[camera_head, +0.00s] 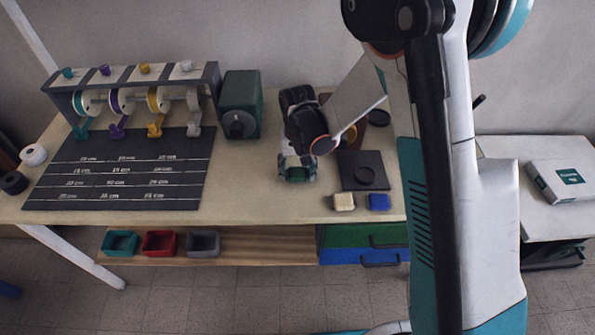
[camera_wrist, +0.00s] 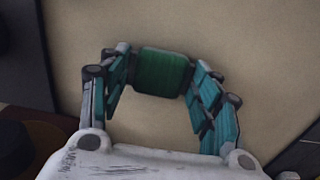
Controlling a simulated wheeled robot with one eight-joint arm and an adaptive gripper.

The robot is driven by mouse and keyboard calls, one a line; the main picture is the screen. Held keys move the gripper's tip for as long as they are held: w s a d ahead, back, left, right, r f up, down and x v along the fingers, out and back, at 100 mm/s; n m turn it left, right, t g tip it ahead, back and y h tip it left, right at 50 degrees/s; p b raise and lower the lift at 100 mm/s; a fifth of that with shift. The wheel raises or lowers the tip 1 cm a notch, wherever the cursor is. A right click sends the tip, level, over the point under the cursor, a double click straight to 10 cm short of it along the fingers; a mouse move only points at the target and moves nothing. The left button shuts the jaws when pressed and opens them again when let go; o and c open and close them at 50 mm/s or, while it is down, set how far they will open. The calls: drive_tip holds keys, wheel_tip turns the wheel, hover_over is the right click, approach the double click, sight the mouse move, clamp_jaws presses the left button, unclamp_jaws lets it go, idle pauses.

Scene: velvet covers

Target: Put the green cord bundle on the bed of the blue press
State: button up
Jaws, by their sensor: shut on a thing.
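My gripper (camera_head: 297,179) is low over the table, just right of the dark green box with a knob. In the wrist view, its two teal fingers are shut on a green block-like bundle (camera_wrist: 163,73), one finger at each side. The green bundle also shows between the fingertips in the head view. I cannot tell whether it touches the tabletop. I cannot make out a blue press. A black square plate with a round disc (camera_head: 364,171) lies right of my gripper, and a small blue block (camera_head: 379,202) sits in front of it.
A cream block (camera_head: 344,202) sits beside the blue one. The dark green box (camera_head: 240,104) and a spool rack (camera_head: 140,90) stand left, behind a dark marked mat (camera_head: 120,170). My arm hides part of the right side. Bare tabletop (camera_head: 250,195) lies left of my gripper.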

drive_tip(key=o, duration=0.9)
drive_tip(key=shift+o, duration=0.2)
